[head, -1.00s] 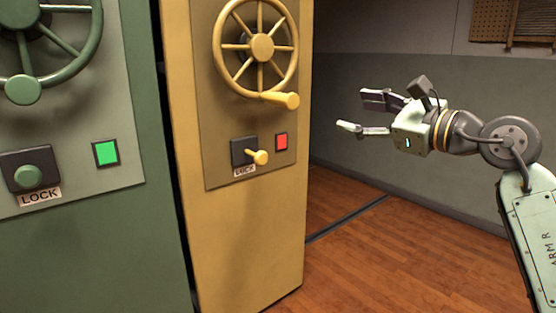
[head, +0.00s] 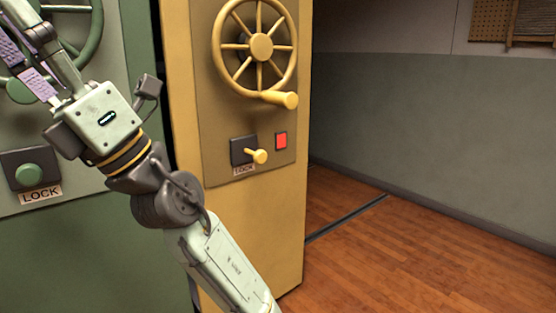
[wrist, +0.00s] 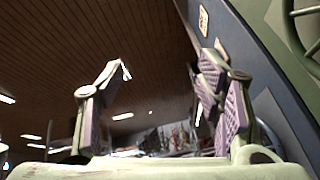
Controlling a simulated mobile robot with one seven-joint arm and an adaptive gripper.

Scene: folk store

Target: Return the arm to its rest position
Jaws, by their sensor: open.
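My gripper (head: 40,75) is at the upper left of the head view, in front of the green cabinet. Its fingers point up and to the left, and part of it is cut off by the picture's edge. In the wrist view my gripper (wrist: 165,110) shows two fingers with purple pads spread apart and nothing between them. My arm runs from the lower middle up to the left, across the yellow cabinet's lower left edge.
The green cabinet (head: 90,260) has a handwheel and a green LOCK knob (head: 28,175). The yellow cabinet (head: 245,230) has a handwheel (head: 262,47), a yellow knob (head: 259,157) and a red light (head: 281,141). The wooden floor (head: 430,250) at right is clear.

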